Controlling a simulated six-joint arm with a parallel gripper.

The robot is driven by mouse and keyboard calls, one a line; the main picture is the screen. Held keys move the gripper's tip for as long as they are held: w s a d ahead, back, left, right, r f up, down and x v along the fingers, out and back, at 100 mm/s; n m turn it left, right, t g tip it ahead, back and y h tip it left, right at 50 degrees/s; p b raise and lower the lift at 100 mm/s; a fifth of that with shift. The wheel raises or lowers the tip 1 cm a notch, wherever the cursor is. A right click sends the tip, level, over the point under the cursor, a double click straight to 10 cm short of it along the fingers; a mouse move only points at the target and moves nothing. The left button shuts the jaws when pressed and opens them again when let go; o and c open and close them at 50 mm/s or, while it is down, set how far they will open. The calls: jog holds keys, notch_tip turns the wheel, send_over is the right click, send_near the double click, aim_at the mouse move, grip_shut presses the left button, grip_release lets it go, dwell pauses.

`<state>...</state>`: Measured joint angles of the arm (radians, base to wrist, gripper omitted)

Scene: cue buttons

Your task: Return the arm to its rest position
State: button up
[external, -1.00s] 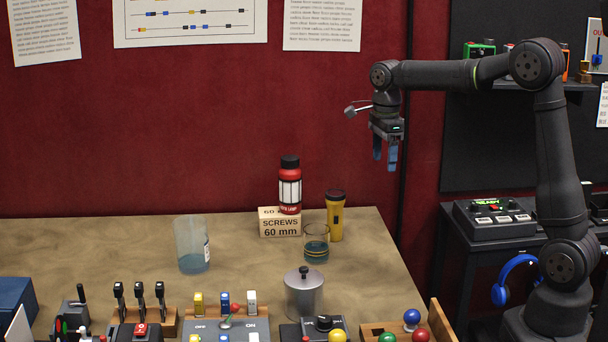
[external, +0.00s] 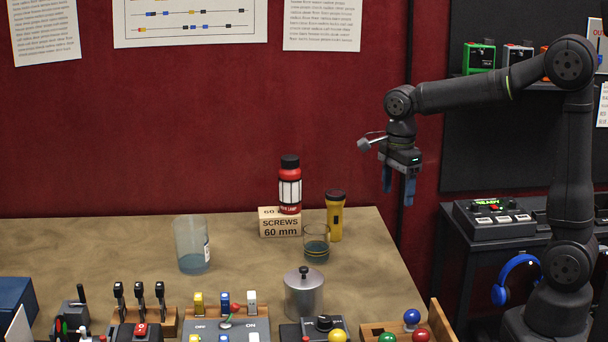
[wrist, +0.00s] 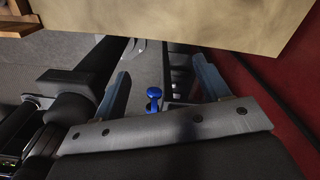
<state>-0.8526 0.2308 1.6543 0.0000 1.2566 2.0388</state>
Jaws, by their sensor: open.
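My gripper (external: 398,183) hangs in the air in the external view, above and to the right of the table's back right corner, in front of the red wall. Its blue fingers point down and are apart, with nothing between them. In the wrist view the two fingers of my gripper (wrist: 163,82) also stand apart and empty. My arm reaches up from its base at the lower right, bends at the elbow and extends left to the wrist.
Blue headphones (external: 512,278) hang near my base.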

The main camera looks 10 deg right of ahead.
jog(key=s+a+f, duration=0.2)
jog(key=a+f, duration=0.3)
jog(key=a, duration=0.1)
jog(key=shift+s+a+f, duration=0.2)
jog(key=shift+s+a, duration=0.1)
jog(key=shift+s, duration=0.1)
jog(key=w+d+r, duration=0.4)
jog(key=d+r, duration=0.3)
jog(key=d, duration=0.3)
jog(key=w+a+r+m, duration=0.1)
jog(key=w, duration=0.4)
jog(key=shift+w+a+r, duration=0.3)
jog(key=shift+w+r, duration=0.05)
jog(key=shift+w, duration=0.05)
